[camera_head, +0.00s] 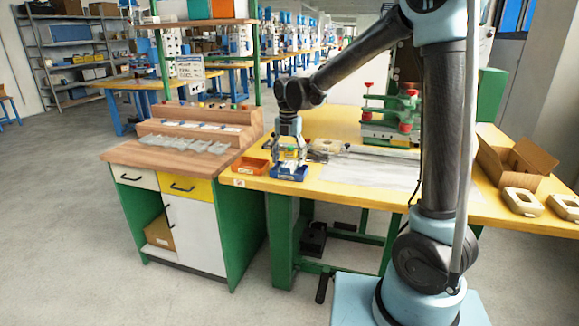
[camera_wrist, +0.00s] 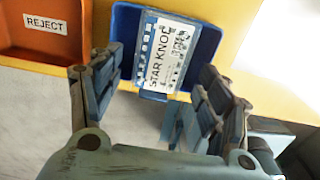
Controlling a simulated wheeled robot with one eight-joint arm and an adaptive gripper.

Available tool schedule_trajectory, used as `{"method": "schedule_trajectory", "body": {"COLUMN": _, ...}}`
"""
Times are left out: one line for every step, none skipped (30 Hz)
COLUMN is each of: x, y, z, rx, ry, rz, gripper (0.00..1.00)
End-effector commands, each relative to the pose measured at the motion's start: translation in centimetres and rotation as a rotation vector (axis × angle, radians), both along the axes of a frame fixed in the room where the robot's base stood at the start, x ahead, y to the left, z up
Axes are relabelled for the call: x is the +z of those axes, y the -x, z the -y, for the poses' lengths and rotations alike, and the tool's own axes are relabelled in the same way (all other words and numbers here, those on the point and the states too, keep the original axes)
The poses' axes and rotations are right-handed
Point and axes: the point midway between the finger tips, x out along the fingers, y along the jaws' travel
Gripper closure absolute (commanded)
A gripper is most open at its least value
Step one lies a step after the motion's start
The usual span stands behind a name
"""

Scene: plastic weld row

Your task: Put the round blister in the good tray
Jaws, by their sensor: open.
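My gripper (camera_head: 288,157) is above the blue tray (camera_head: 288,174) at the table's front left corner. In the wrist view my gripper (camera_wrist: 160,75) is open, its fingers spread to either side of a printed card pack (camera_wrist: 168,52) marked STAR KNOB. The pack lies in the blue tray (camera_wrist: 125,28), apart from the fingers. I cannot tell whether its blister is round. No label on the blue tray is visible. An orange tray (camera_wrist: 22,42) labelled REJECT is beside it on the left; it also shows in the head view (camera_head: 250,167).
Several clear blisters (camera_head: 185,143) lie on the wooden bench at left. A green press with red knobs (camera_head: 392,108) stands behind the grey mat (camera_head: 375,170). An open cardboard box (camera_head: 515,165) and beige parts (camera_head: 522,201) are at right. The mat is mostly clear.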

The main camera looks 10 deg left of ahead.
Motion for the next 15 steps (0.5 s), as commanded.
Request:
{"method": "schedule_trajectory", "body": {"x": 1.0, "y": 0.0, "z": 0.0, "rx": 0.0, "ry": 0.0, "rz": 0.0, "gripper": 0.3}}
{"method": "schedule_trajectory", "body": {"x": 1.6, "y": 0.0, "z": 0.0, "rx": 0.0, "ry": 0.0, "rz": 0.0, "gripper": 0.3}}
{"method": "schedule_trajectory", "body": {"x": 2.3, "y": 0.0, "z": 0.0, "rx": 0.0, "ry": 0.0, "rz": 0.0, "gripper": 0.3}}
{"method": "schedule_trajectory", "body": {"x": 2.9, "y": 0.0, "z": 0.0, "rx": 0.0, "ry": 0.0, "rz": 0.0, "gripper": 0.3}}
{"method": "schedule_trajectory", "body": {"x": 3.4, "y": 0.0, "z": 0.0, "rx": 0.0, "ry": 0.0, "rz": 0.0, "gripper": 0.3}}
{"method": "schedule_trajectory", "body": {"x": 4.1, "y": 0.0, "z": 0.0, "rx": 0.0, "ry": 0.0, "rz": 0.0, "gripper": 0.3}}
{"method": "schedule_trajectory", "body": {"x": 4.6, "y": 0.0, "z": 0.0, "rx": 0.0, "ry": 0.0, "rz": 0.0, "gripper": 0.3}}
{"method": "schedule_trajectory", "body": {"x": 5.1, "y": 0.0, "z": 0.0, "rx": 0.0, "ry": 0.0, "rz": 0.0, "gripper": 0.3}}
{"method": "schedule_trajectory", "body": {"x": 5.7, "y": 0.0, "z": 0.0, "rx": -0.001, "ry": 0.0, "rz": 0.0, "gripper": 0.3}}
{"method": "schedule_trajectory", "body": {"x": 6.1, "y": 0.0, "z": 0.0, "rx": -0.001, "ry": 0.0, "rz": 0.0, "gripper": 0.3}}
{"method": "schedule_trajectory", "body": {"x": 6.5, "y": -0.1, "z": 0.0, "rx": -0.001, "ry": 0.0, "rz": 0.0, "gripper": 0.3}}
{"method": "schedule_trajectory", "body": {"x": 7.0, "y": -0.1, "z": 0.0, "rx": -0.001, "ry": 0.0, "rz": 0.0, "gripper": 0.3}}
{"method": "schedule_trajectory", "body": {"x": 7.3, "y": -0.1, "z": 0.0, "rx": -0.001, "ry": 0.0, "rz": 0.0, "gripper": 0.3}}
{"method": "schedule_trajectory", "body": {"x": 7.5, "y": -0.1, "z": 0.0, "rx": -0.001, "ry": 0.0, "rz": 0.0, "gripper": 0.3}}
{"method": "schedule_trajectory", "body": {"x": 7.8, "y": -0.1, "z": 0.0, "rx": -0.001, "ry": 0.0, "rz": 0.0, "gripper": 0.3}}
